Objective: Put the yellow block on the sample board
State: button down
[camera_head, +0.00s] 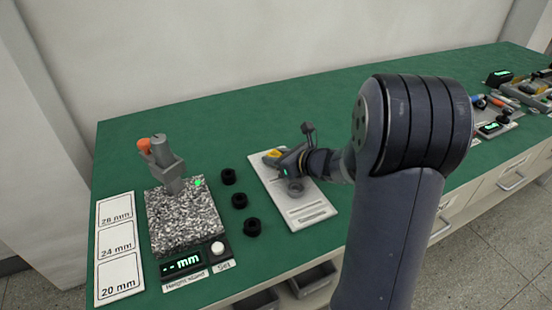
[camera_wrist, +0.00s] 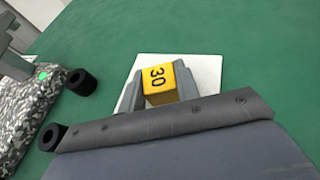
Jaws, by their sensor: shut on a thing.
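The yellow block (camera_wrist: 159,81), marked "30", is between the fingers of my gripper (camera_wrist: 160,92) in the wrist view. The fingers are shut on its two sides. In the head view my gripper (camera_head: 274,163) is over the far part of a white board (camera_head: 316,207) with printed markings, and the yellow block (camera_head: 272,154) shows at its tip. The white board (camera_wrist: 208,70) also shows behind the block in the wrist view. I cannot tell whether the block touches the board. My gripper and wrist hide part of the board.
A height stand (camera_head: 187,222) with a speckled base and grey post stands on the green bench (camera_head: 200,130). Three black rings (camera_head: 239,201) lie between it and the board. A white card (camera_head: 118,245) with size labels is at left. Tools and devices (camera_head: 500,105) crowd the far right.

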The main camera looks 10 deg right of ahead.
jog(key=c, duration=1.5)
grip_release()
jog(key=shift+f, duration=0.15)
jog(key=o, duration=0.5)
jog(key=shift+c, duration=0.2)
jog(key=shift+r, duration=0.25)
jog(key=p+v, duration=0.1)
jog(key=v, duration=1.1)
jog(key=shift+f+p, duration=0.1)
jog(key=shift+p, duration=0.25)
